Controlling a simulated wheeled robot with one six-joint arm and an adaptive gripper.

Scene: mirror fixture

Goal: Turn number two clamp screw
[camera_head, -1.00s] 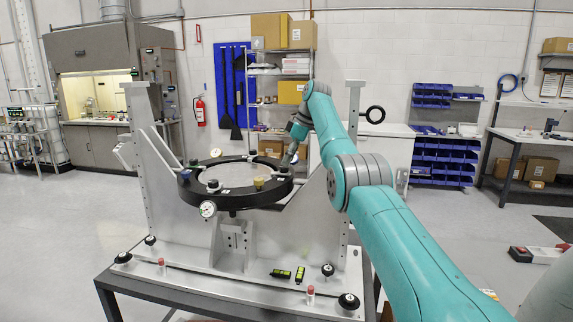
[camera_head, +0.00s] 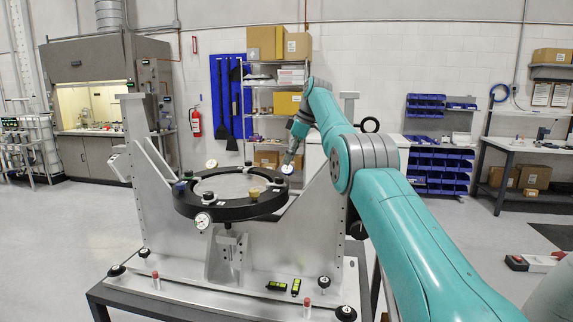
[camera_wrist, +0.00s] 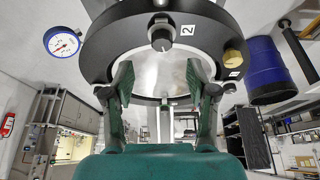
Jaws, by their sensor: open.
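The black ring mirror fixture (camera_head: 230,211) stands on a grey metal frame. In the wrist view the ring (camera_wrist: 105,45) arches across the top. A clamp screw with a dark round knob (camera_wrist: 161,39) sits on it beside a white label reading 2 (camera_wrist: 187,30). My gripper (camera_wrist: 159,76) is open and empty, its two green fingers apart below the knob and not around it. In the head view my gripper (camera_head: 291,158) is small and sits over the ring's far right side; its fingers are hard to make out there.
A dial gauge (camera_wrist: 62,42) stands left of the ring in the wrist view, and a yellowish knob (camera_wrist: 233,57) is on its right. Another gauge (camera_head: 203,220) is at the ring's front. Uprights (camera_head: 137,165) flank the ring. Black knobs and red-capped pins stand on the base plate.

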